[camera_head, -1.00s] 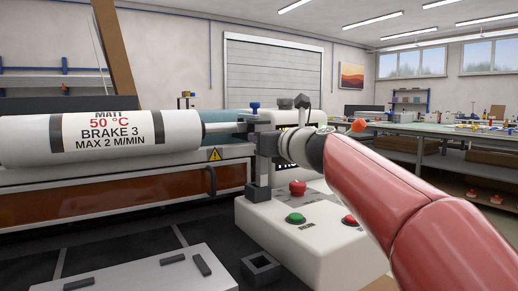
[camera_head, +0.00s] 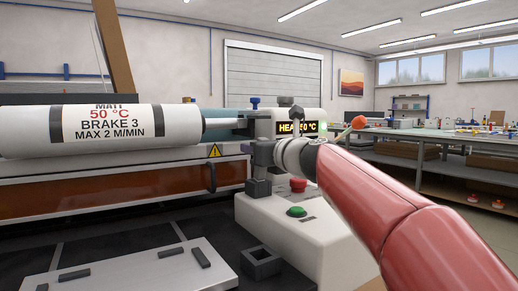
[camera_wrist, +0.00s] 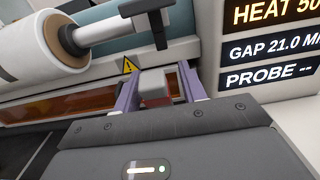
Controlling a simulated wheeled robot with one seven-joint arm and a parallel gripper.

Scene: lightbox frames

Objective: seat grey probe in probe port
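My gripper (camera_wrist: 160,88) is in front of the machine's lower front. In the wrist view its two purple fingers stand apart. A light grey block (camera_wrist: 154,80), perhaps the grey probe, shows between them. An orange strip shows between the block and the right finger, and I cannot tell whether the fingers touch the block. In the head view the fingertips are hard to make out beside the dark bracket. I cannot make out the probe port. The display reads "PROBE --" (camera_wrist: 268,77).
A white roller (camera_head: 90,135) lies along the machine at left. A white control box (camera_head: 310,235) has a red button (camera_head: 298,185) and a green button (camera_head: 296,211). A dark, hollow square holder (camera_head: 262,262) stands before it. A grey plate (camera_head: 140,275) lies at front left.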

